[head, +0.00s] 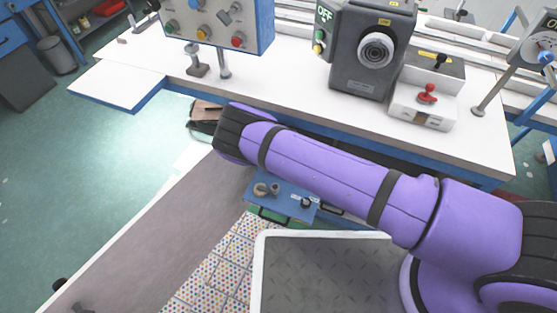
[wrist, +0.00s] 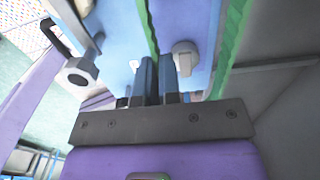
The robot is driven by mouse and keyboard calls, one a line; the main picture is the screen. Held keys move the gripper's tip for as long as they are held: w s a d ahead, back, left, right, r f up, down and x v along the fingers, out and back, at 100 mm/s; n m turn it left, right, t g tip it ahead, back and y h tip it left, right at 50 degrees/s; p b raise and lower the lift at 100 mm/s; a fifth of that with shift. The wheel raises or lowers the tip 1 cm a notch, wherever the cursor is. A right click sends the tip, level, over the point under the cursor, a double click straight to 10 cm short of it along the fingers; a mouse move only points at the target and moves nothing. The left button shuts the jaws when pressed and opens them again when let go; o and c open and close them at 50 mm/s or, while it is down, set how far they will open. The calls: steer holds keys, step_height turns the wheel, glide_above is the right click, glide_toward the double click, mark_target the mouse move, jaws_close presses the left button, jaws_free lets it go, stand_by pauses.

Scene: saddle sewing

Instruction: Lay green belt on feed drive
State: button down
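In the wrist view my gripper (wrist: 158,82) has its dark blue fingers close together. One strand of the green belt (wrist: 150,28) runs down into the narrow gap between them, and they look shut on it. A second green strand (wrist: 232,45) runs down on the right, apart from the fingers, and passes behind the gripper's mounting plate. A blue panel with a grey round-ended part (wrist: 186,56) lies behind the fingers. In the head view a blue unit, likely the feed drive (head: 292,203), sits below my arm with small grey round parts on it. My gripper is hidden there.
A white worktable (head: 290,88) with a blue edge carries a dark grey machine (head: 362,45) and a control box (head: 222,22). A box with a red lever (head: 426,100) stands right of the machine. In the wrist view a grey hex-headed part (wrist: 80,71) is close on the left.

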steer(key=shift+a, duration=0.15)
stand_by(0.3)
steer(key=shift+f, duration=1.95)
steer(key=shift+f, duration=2.1)
steer(key=c, duration=1.2)
jaws_free()
steer(key=shift+c, duration=0.2)
step_height(320, 180, up, 11)
steer(key=shift+f, duration=0.15)
